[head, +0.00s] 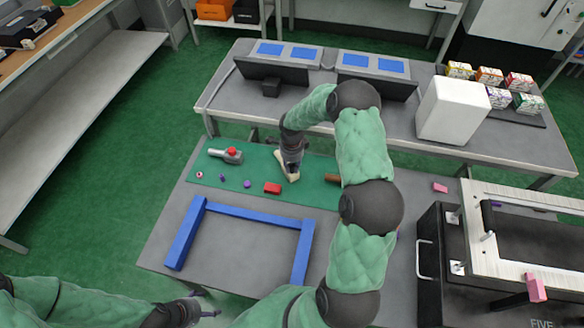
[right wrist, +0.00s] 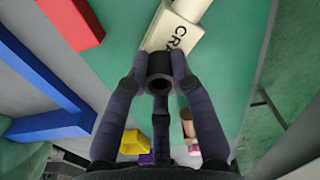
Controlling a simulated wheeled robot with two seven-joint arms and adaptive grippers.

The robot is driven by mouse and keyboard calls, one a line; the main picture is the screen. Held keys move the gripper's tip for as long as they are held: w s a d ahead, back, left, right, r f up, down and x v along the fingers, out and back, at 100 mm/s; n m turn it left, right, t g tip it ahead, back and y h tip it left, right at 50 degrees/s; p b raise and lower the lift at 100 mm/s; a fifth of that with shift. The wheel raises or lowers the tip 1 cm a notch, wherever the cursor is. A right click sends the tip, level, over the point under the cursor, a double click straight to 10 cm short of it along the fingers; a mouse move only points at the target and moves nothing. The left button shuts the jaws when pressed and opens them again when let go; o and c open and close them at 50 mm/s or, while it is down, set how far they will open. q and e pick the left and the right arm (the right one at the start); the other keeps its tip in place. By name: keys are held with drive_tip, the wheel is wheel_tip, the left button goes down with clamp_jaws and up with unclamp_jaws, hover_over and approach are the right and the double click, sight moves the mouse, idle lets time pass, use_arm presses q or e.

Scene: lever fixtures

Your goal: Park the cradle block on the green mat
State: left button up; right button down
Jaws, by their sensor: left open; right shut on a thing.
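The cradle block (head: 286,166) is a cream piece over the back part of the green mat (head: 216,178). In the right wrist view the cradle block (right wrist: 172,32) shows the letters "CRA", the rest of its label being cut off or hidden. My right gripper (head: 290,172) reaches down to it and is shut on it, with a black tube (right wrist: 159,72) between the fingers at its near end. I cannot tell whether the block touches the mat. My left gripper (head: 204,306) is open and empty, low at the front of the table.
A blue frame (head: 255,213) lies in front of the mat. On the mat are a red block (head: 272,188), a grey piece with a red knob (head: 229,154) and small purple pieces (head: 247,184). A black and white fixture (head: 480,240) stands to the right. My right arm hides part of the mat.

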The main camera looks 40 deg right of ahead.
drive_tip(key=shift+r, duration=0.15)
drive_tip(key=shift+f, duration=0.2)
drive_tip(key=c, duration=1.1)
unclamp_jaws()
drive_tip(key=shift+o, duration=0.2)
drive_tip(key=shift+r, duration=0.1)
drive_tip(key=shift+r, duration=0.3)
wheel_tip(320, 180, up, 12)
drive_tip(key=p, duration=0.3)
drive_tip(key=shift+f+p, duration=0.2)
drive_tip(key=shift+p, duration=0.15)
drive_tip(key=shift+r, duration=0.1)
